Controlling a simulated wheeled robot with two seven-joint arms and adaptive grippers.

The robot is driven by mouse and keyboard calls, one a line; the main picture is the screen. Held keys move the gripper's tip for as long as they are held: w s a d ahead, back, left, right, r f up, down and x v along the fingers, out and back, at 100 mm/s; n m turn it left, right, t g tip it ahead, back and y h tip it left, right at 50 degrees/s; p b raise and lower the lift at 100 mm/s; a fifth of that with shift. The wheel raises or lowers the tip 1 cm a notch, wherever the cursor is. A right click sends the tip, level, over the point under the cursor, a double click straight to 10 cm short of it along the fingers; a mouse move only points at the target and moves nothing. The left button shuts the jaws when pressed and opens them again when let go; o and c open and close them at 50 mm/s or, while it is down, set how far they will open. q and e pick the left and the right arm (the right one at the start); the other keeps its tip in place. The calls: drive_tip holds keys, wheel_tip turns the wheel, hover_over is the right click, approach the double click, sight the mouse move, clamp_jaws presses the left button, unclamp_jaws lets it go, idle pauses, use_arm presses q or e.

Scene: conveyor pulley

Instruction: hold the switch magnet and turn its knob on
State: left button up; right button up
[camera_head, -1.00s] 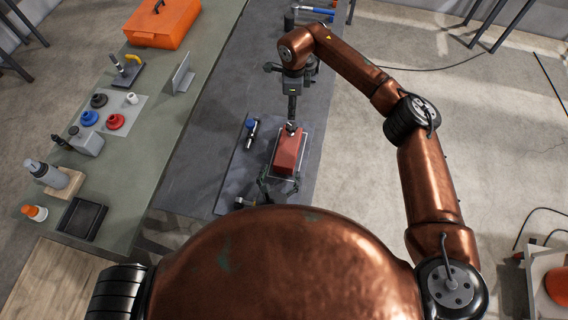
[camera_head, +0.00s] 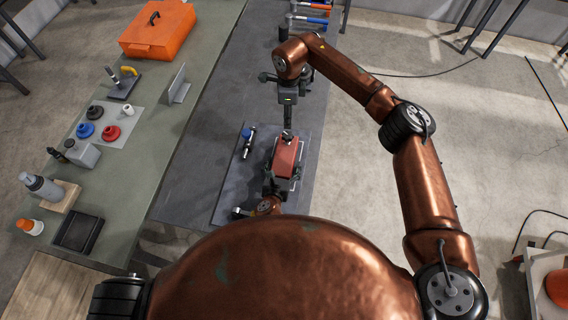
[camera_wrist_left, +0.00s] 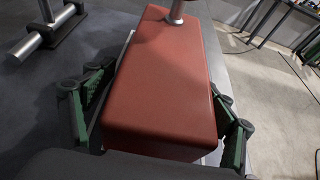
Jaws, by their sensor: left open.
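The switch magnet is a red block (camera_head: 285,156) on a dark mat, with a metal post on its top; the left wrist view shows the red block (camera_wrist_left: 160,75) and the post (camera_wrist_left: 176,9) up close. My left gripper (camera_head: 281,185) is at the near end of the block. In the left wrist view its open green-padded fingers (camera_wrist_left: 160,118) stand one on each side of the block, with a gap visible on the left side. My right gripper (camera_head: 287,133) reaches down to the post at the far end. Its fingertips are too small to tell whether they grip it.
A blue-capped metal tool (camera_head: 248,140) lies left of the magnet on the mat (camera_head: 232,190). Another small metal part (camera_head: 240,212) lies near my left wrist. The green bench (camera_head: 130,170) at left holds an orange toolbox (camera_head: 158,32) and several small parts.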

use_arm(q)
drive_tip(key=shift+c, duration=0.3)
drive_tip(key=c, duration=1.9)
drive_tip(key=o, duration=1.2)
drive_tip(key=shift+o, duration=1.4)
drive_tip(key=c, duration=0.6)
drive_tip(key=c, duration=0.6)
